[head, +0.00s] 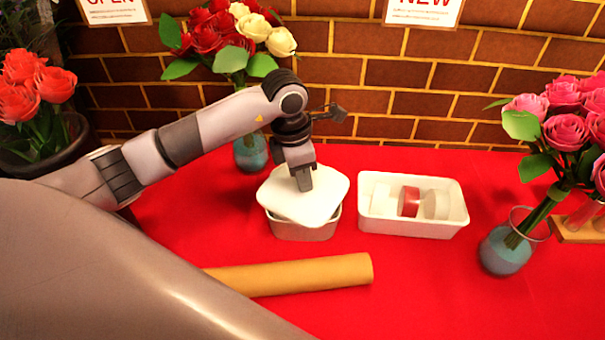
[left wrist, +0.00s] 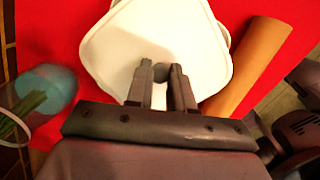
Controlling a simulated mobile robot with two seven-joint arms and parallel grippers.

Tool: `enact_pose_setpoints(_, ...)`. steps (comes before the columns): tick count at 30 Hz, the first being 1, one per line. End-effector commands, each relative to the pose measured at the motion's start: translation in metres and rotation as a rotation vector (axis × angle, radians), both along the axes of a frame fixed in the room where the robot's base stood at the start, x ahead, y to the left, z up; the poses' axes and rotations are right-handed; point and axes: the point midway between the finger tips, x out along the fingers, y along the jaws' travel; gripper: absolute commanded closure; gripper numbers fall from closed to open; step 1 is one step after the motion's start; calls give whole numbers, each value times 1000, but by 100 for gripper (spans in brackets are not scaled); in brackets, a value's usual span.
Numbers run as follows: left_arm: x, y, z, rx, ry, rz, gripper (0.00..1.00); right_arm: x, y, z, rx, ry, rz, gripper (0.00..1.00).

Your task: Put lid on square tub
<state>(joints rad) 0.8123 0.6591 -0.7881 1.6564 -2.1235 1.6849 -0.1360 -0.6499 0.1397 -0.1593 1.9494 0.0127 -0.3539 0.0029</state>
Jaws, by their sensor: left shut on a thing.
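The white square lid (head: 290,207) lies over the top of the grey square tub (head: 304,230) in the head view. It is turned a little against the tub, and the tub's rim shows at the front right. My left gripper (head: 303,185) points down at the lid's middle and is shut on its knob, which shows dark between the fingertips in the left wrist view (left wrist: 161,72). The lid (left wrist: 120,48) fills the upper middle there. Whether the lid touches the rim all round I cannot tell. My right gripper is not in view.
A white tray (head: 385,227) with tape rolls stands right of the tub. A brown paper roll (head: 310,274) lies in front. A vase of red and cream roses (head: 251,152) stands behind left, and a pink rose vase (head: 503,252) at right.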

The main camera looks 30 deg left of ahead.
Motion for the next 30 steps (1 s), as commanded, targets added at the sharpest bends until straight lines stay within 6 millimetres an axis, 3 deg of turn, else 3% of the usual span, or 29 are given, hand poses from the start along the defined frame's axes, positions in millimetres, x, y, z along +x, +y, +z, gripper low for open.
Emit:
enact_pose_setpoints(11,0,0,0,1,-1,0,100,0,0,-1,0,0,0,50)
enact_pose_setpoints(12,0,0,0,0,0,0,75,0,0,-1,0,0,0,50)
enact_pose_setpoints(15,0,0,0,0,0,0,48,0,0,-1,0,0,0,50)
enact_pose_setpoints(21,0,0,0,0,0,0,48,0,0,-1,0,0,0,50)
enact_pose_setpoints(24,0,0,0,0,0,0,23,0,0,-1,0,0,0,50)
enact_pose_setpoints(30,0,0,0,0,0,0,23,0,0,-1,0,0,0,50)
